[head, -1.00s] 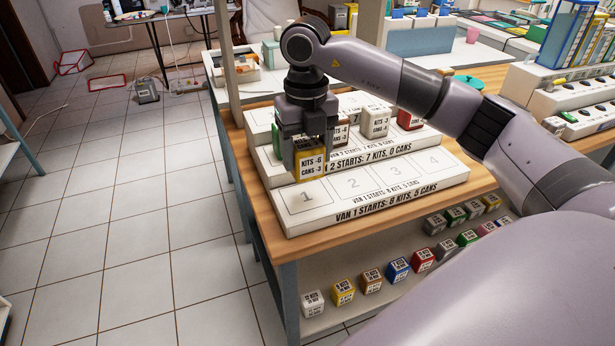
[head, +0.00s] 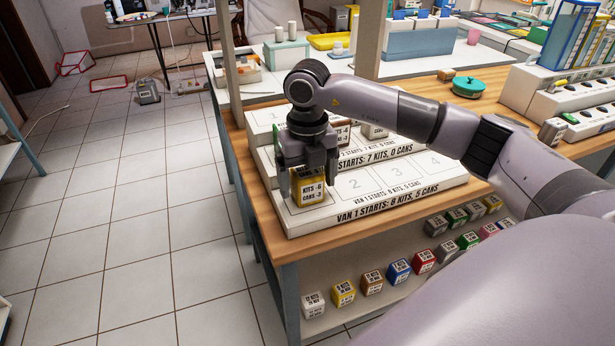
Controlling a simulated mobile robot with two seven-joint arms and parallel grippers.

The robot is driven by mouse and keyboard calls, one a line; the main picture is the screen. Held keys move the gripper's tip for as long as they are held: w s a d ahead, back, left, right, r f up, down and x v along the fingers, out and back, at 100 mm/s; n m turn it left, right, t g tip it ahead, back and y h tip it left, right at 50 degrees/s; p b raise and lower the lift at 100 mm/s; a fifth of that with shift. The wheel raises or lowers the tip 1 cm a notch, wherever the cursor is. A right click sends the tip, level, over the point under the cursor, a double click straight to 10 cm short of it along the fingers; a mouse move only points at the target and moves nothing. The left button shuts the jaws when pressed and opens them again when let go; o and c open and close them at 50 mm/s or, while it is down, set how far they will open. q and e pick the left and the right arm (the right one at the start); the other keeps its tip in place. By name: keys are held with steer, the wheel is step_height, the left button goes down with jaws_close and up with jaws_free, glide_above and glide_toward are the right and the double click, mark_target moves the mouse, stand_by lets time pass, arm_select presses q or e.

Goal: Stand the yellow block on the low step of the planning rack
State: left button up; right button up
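The yellow block (head: 308,190), marked KITS -6 CANS -3, is upright at square 1 of the low front step of the white planning rack (head: 400,196). My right gripper (head: 308,180) comes down from above with its fingers on both sides of the block, shut on it. The block's base appears to be at the step's surface; whether it bears on it I cannot tell. Squares 2, 3 and 4 of that step are empty. My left gripper is not in view.
A brown-red block (head: 343,133) and a grey-white block (head: 374,131) stand on the step behind, partly hidden by my arm. Several coloured blocks sit on the shelf below (head: 398,270). A teal lidded dish (head: 468,87) is on the table at right.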

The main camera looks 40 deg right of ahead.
mark_target(307, 171)
step_height(307, 171, up, 12)
steer(key=shift+r, duration=0.25)
stand_by(0.5)
